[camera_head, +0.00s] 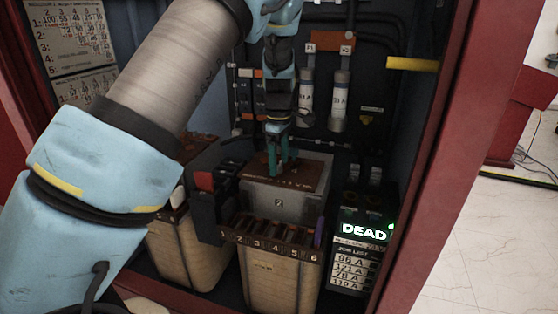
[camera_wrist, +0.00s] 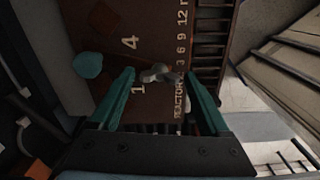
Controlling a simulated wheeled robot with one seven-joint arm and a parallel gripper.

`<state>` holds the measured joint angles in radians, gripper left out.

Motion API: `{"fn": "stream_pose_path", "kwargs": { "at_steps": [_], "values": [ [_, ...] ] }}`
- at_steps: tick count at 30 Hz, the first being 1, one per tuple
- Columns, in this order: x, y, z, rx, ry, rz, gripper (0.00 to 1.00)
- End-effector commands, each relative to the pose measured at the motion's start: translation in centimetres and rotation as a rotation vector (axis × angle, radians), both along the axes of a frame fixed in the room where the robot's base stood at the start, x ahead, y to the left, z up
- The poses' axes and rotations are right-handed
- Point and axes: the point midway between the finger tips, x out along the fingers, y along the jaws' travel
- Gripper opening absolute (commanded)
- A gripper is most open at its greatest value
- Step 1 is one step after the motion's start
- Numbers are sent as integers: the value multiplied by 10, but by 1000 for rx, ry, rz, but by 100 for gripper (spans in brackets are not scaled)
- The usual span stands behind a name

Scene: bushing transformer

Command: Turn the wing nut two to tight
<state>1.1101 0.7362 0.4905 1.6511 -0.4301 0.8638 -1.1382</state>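A grey metal wing nut (camera_wrist: 160,73) sits on the brown top plate (camera_wrist: 112,45) in the wrist view, close to a painted "1" and the word "REACTOR". My gripper (camera_wrist: 159,76) has its two teal fingers apart, one on each side of the wing nut, with visible gaps and nothing held. In the head view my gripper (camera_head: 278,168) points down over the brown top of the grey box marked 2 (camera_head: 285,203). The wing nut cannot be made out there. I cannot tell which number this wing nut bears.
A teal round piece (camera_wrist: 88,64) lies on the plate to the left. A slotted rack numbered 1 to 6 (camera_head: 270,244) stands in front of the box. A unit reading "DEAD" (camera_head: 363,232) is at the right. The red cabinet frame (camera_head: 440,130) bounds the right side.

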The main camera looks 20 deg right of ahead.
Motion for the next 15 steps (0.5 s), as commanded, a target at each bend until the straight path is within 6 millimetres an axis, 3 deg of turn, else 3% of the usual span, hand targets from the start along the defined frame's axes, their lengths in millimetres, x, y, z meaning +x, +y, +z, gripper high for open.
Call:
{"fn": "stream_pose_path", "kwargs": {
  "at_steps": [2, 15],
  "values": [
    [0, 0, 0, 0, 0, 0, 70],
    [0, 0, 0, 0, 0, 0, 20]
  ]
}}
